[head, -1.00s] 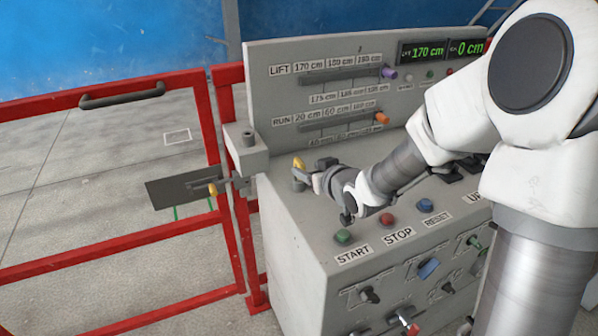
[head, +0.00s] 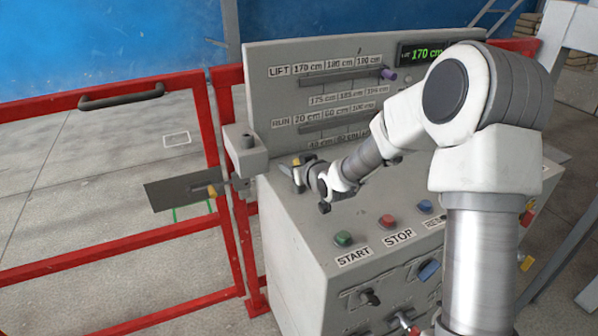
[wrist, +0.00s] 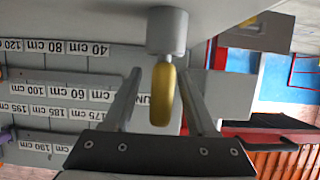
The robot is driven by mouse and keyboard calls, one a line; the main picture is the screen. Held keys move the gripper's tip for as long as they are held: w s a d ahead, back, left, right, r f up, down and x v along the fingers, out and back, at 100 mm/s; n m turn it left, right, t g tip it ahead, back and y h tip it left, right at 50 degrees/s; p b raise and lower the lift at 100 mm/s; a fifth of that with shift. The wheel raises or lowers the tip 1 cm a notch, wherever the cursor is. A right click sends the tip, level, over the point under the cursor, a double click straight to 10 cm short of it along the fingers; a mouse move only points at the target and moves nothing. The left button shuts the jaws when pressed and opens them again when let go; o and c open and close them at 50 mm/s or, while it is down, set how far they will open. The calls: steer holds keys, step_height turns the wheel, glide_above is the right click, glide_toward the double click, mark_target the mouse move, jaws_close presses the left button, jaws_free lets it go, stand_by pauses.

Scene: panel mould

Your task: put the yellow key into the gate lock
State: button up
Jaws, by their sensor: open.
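The yellow key (wrist: 161,97) stands in a grey round socket (wrist: 167,30) on the control desk. In the head view the key (head: 296,161) shows only as a small yellow tip at the desk's left edge, partly hidden by my gripper (head: 292,173). In the wrist view my gripper (wrist: 163,78) is open, with one finger on each side of the key and visible gaps between. A grey box (head: 245,154) with a round knob, seemingly the gate lock, sits by the red gate post, left of my gripper. A second yellow piece (head: 212,190) is at the gate's latch plate (head: 180,190).
The grey desk (head: 290,235) carries START (head: 343,239), STOP (head: 387,221) and reset (head: 425,206) buttons in front of my arm. Behind stands the panel with LIFT and RUN sliders. The red gate (head: 120,240) is at left.

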jaws_close()
stand_by(0.5)
